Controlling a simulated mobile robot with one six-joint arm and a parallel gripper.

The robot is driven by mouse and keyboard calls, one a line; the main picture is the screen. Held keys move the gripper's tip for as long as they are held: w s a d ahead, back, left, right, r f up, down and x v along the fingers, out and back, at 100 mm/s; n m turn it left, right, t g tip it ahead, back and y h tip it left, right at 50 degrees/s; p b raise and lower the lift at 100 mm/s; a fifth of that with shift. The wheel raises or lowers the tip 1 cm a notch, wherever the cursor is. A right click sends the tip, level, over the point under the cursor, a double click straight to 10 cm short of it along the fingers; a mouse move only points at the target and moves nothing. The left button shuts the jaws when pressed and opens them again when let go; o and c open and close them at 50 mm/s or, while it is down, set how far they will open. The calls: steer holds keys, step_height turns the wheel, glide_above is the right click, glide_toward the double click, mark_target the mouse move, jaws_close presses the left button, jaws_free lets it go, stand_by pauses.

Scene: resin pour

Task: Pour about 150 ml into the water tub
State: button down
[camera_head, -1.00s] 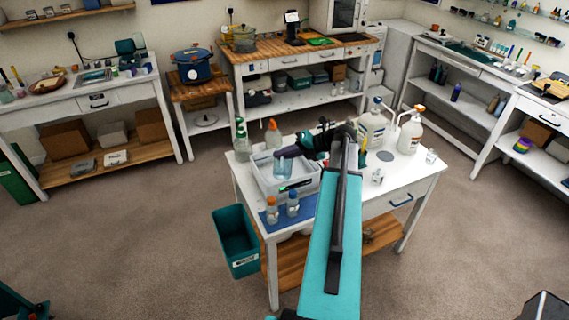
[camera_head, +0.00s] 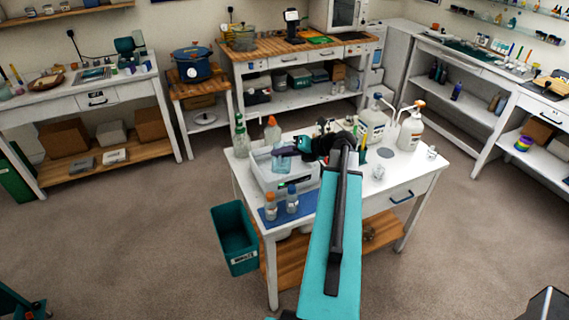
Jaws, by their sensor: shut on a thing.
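The water tub (camera_head: 262,178) is a pale, translucent box at the left of the white table. My gripper (camera_head: 291,150) is over the tub's back part, at the end of my teal arm. It is shut on a pale blue, see-through vessel (camera_head: 281,163), which is over or partly inside the tub. The fingers are small and dark here. I cannot tell how far the vessel is tilted, how much liquid is in it, or whether any is flowing. My arm hides the middle of the table.
A green-topped bottle (camera_head: 241,142) and an orange-topped bottle (camera_head: 272,132) stand behind the tub. Two small bottles (camera_head: 271,209) (camera_head: 292,203) stand on a blue mat (camera_head: 308,203) in front. Pump jugs (camera_head: 373,126) (camera_head: 411,133) stand right of my arm. A teal bin (camera_head: 236,242) is on the floor.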

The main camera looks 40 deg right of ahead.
steer(key=shift+s+a+f+b, duration=0.1)
steer(key=shift+a+f+b, duration=0.1)
steer(key=shift+b, duration=0.1)
steer(key=shift+r, duration=0.2)
steer(key=shift+d, duration=0.1)
steer(key=shift+f+b, duration=0.15)
steer(key=shift+b, duration=0.15)
steer(key=shift+s+n, duration=0.1)
steer(key=shift+n, duration=0.2)
steer(key=shift+a+f+t+b, duration=0.15)
steer(key=shift+a+t+b, duration=0.2)
steer(key=shift+b, duration=0.65)
steer(key=shift+s+a+f+n+t+h+b, duration=0.2)
steer(key=shift+n+h+b, duration=0.35)
steer(key=shift+b, duration=0.85)
steer(key=shift+s+d+r, duration=0.1)
steer(key=shift+d, duration=0.05)
steer(key=shift+f+b, duration=0.2)
steer(key=shift+b, duration=0.25)
